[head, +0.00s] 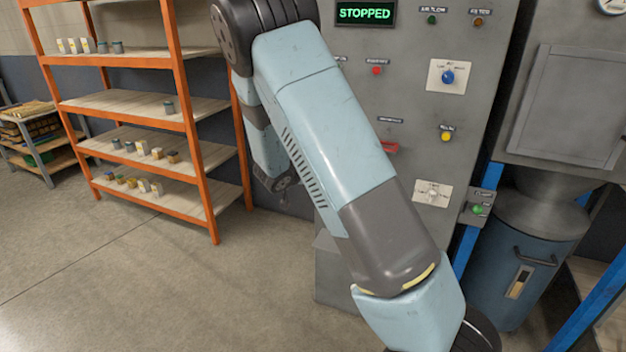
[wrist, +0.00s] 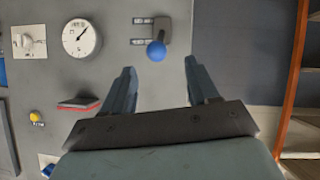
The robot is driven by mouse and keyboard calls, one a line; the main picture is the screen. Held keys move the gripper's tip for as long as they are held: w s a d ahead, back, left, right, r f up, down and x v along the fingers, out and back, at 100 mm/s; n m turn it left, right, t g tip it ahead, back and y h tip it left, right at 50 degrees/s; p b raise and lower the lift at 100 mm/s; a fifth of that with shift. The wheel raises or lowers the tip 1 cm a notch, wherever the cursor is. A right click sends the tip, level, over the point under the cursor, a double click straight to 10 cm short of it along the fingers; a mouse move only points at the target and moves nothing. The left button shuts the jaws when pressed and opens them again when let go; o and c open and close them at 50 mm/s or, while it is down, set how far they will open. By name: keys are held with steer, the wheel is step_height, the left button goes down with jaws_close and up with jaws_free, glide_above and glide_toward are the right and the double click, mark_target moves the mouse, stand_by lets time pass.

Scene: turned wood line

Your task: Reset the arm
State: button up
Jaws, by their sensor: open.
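My arm crosses the middle of the head view, with light blue and dark grey links, in front of a grey control cabinet (head: 405,100). In the wrist view my gripper (wrist: 160,66) is open, its two fingers spread apart with nothing between them. A blue ball knob (wrist: 156,51) on a dark lever bracket shows just beyond the gap between the fingertips. The knob looks apart from the fingers, though the distance is hard to judge. In the head view the arm hides much of the cabinet's left side.
The cabinet carries a lit STOPPED display (head: 365,13), a blue knob (head: 447,77), a yellow button (head: 446,136) and a red handle (head: 390,147). A round gauge (wrist: 80,38) is in the wrist view. An orange shelf (head: 186,120) stands left. Open floor (head: 130,285) lies before it.

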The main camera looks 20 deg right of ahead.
steer(key=shift+s+a+r, duration=0.2)
steer(key=shift+s+a, duration=0.1)
steer(key=s+a+r+n+y, duration=0.2)
steer(key=s+r+y, duration=0.35)
steer(key=r, duration=0.45)
steer(key=s+a+r+n+y, duration=0.2)
steer(key=s+r+y, duration=0.4)
steer(key=r, duration=0.5)
steer(key=s+d+r+n+g+h, duration=0.1)
steer(key=s+d+r, duration=0.1)
steer(key=s, duration=1.3)
steer(key=s+d+r+n+g+h, duration=0.1)
steer(key=s+d, duration=0.3)
steer(key=s, duration=1.1)
steer(key=shift+r+g+h, duration=0.4)
steer(key=shift+r+h, duration=0.15)
steer(key=shift+a, duration=0.1)
